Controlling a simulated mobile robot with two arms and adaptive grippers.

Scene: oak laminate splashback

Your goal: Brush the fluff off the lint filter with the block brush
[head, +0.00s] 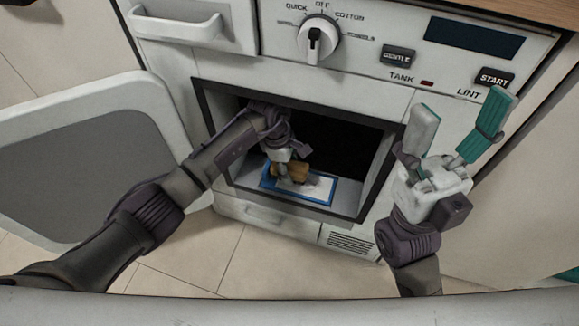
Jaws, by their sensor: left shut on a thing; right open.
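The lint filter (297,200), a flat panel with a blue frame and pale mesh, lies on the floor of the dryer's open compartment. The block brush (299,172), a tan wooden block, is over the filter, and my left gripper (287,169) is shut on it. The brush appears to be at the filter's surface; I cannot tell whether it touches. Whitish patches show on the mesh, but I cannot tell fluff from mesh. My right gripper (455,130), with grey and teal fingers, is open and empty in front of the dryer's right side.
The dryer door (90,150) stands swung open at the left. The compartment's dark frame (236,150) surrounds my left arm closely. Above are a program knob (315,40), buttons and a dark display (474,37). A vent grille (350,243) is below. Tiled floor (190,262) is clear.

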